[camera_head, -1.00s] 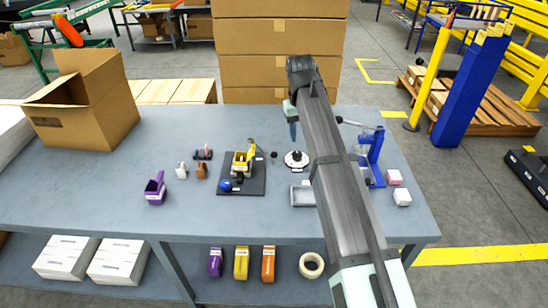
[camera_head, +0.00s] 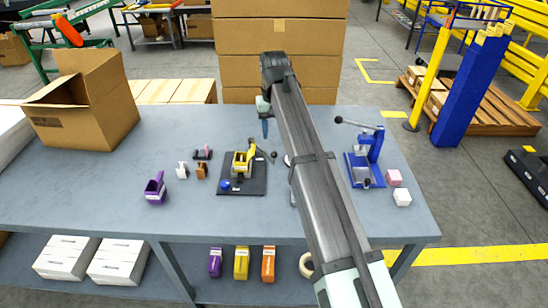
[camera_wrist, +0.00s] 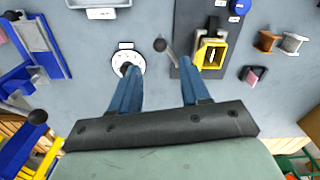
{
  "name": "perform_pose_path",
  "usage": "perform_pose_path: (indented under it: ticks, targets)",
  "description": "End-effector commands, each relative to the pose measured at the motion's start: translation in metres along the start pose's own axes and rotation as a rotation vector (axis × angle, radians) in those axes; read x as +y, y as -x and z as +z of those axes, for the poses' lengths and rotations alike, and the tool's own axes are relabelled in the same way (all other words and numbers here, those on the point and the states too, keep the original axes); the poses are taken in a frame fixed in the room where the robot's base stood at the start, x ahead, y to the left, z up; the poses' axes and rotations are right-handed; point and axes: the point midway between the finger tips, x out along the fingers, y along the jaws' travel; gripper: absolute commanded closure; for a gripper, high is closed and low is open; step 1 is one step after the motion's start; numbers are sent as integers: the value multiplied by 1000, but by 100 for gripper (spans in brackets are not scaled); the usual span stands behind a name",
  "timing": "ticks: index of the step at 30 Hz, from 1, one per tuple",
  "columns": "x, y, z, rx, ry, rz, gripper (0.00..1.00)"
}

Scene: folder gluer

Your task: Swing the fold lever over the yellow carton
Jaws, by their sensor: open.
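The folder gluer is a dark base plate (camera_head: 243,190) in the middle of the table, with the yellow carton (camera_head: 243,163) upright on it. The fold lever ends in a dark ball knob (camera_head: 273,155) to the right of the carton. In the wrist view the knob (camera_wrist: 160,45) is left of the yellow carton (camera_wrist: 210,52) and its lever runs down beside the plate. My gripper (camera_head: 266,128) is above the table behind the lever. In the wrist view my gripper (camera_wrist: 158,80) has its blue fingers apart with nothing between them, the knob beyond them.
A white dial (camera_wrist: 127,62) is near the left finger. A purple holder (camera_head: 156,190) and small parts are left. A cardboard box (camera_head: 90,100) stands back left.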

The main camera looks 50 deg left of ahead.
Motion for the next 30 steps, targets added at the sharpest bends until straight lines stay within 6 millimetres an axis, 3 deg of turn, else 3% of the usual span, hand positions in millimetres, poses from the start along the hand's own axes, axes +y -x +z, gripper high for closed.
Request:
perform_pose_path:
  ticks: [30]
  targets:
    - [0, -76, 0, 0, 0, 0, 54]
